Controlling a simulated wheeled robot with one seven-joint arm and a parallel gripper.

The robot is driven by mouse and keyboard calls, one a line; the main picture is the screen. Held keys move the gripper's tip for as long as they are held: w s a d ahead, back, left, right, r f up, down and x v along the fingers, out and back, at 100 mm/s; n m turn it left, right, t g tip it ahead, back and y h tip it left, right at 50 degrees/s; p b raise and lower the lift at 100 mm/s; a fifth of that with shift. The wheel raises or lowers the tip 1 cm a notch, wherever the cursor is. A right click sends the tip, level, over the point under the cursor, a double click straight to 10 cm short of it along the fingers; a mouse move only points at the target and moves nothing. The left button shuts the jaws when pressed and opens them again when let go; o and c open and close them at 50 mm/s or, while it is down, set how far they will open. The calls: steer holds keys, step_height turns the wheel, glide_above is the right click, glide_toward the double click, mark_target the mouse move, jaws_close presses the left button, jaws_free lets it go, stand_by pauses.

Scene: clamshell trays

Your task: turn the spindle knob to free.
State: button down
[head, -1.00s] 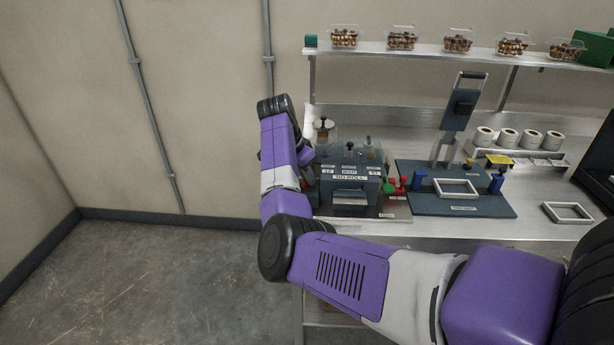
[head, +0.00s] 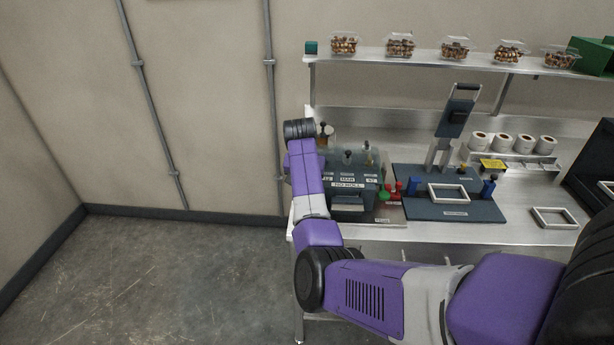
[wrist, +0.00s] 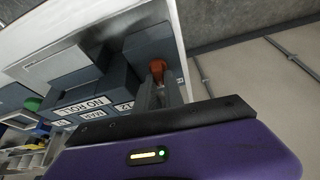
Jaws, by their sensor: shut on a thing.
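The orange-brown spindle knob (wrist: 158,67) shows in the wrist view at the side of the dark blue-grey labelling machine (wrist: 122,78). My gripper (wrist: 160,80) is shut on the knob, its two grey fingers reaching up to it. The knob's setting cannot be read. In the head view the machine (head: 350,199) stands at the left end of the bench, with a "NO ROLL" label on its front. There my arm covers the machine's left side, and the knob and my fingertips are hidden.
A blue sealing fixture (head: 460,210) with a white frame stands right of the machine. Red and green knobs (head: 384,193) sit between them. White rolls (head: 512,142) stand behind, and filled clamshells (head: 400,45) line the shelf. Open floor lies left of the bench.

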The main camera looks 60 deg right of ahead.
steer(key=n+t+y+p, duration=0.1)
steer(key=n+p, duration=0.1)
steer(key=n, duration=0.2)
steer(key=shift+r+n, duration=0.1)
steer(key=shift+n, duration=0.2)
steer(key=n+t, duration=0.1)
steer(key=n, duration=0.1)
steer(key=n+y, duration=0.1)
steer(key=n, duration=0.2)
steer(key=shift+t+y, duration=0.3)
steer(key=shift+t, duration=0.1)
steer(key=shift+w+n, duration=0.1)
steer(key=shift+n, duration=0.2)
steer(key=c, duration=1.4)
jaws_free()
steer(key=shift+c, duration=0.2)
steer(key=v, duration=0.7)
steer(key=shift+r+b, duration=0.3)
steer(key=shift+b, duration=0.15)
